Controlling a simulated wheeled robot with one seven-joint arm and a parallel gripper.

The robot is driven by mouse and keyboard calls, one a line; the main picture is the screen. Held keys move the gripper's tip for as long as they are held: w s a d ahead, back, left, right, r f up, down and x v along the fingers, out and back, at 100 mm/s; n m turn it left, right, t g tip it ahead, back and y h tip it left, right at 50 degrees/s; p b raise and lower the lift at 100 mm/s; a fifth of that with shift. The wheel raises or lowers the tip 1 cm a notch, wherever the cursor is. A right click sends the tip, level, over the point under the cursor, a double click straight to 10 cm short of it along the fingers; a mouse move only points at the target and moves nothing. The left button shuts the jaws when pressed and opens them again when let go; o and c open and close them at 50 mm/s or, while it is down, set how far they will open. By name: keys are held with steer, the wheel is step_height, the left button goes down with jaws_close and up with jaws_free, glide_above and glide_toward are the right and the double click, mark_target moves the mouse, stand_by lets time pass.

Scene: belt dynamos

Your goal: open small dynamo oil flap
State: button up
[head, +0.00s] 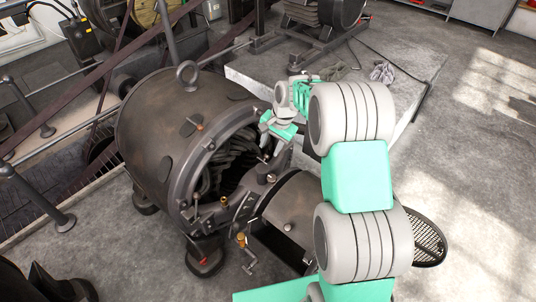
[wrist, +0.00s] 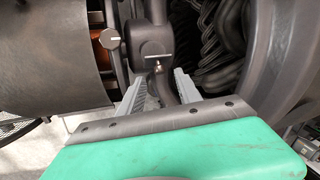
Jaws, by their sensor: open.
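The dynamo (head: 165,125) is a brown-black cylinder with a lifting ring on top and an open end showing dark windings. A bearing housing (head: 262,172) with a small round top sits in front of that end. In the wrist view, a dark housing (wrist: 152,45) with a small metal T-shaped piece (wrist: 155,65) lies just beyond my fingers; I cannot tell for certain which part is the oil flap. My gripper (head: 265,150) is above and near the housing.
A dark cylinder (head: 305,200) lies right of the bearing. Brass fittings (head: 240,238) stick out below the frame. A pale plinth (head: 400,105) with gloves (head: 383,71) stands behind. Railings (head: 35,185) run on the left. Open floor (head: 480,180) lies to the right.

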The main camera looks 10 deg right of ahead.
steer(key=x, duration=0.4)
steer(key=shift+f, duration=0.15)
steer(key=shift+c, duration=0.5)
jaws_close()
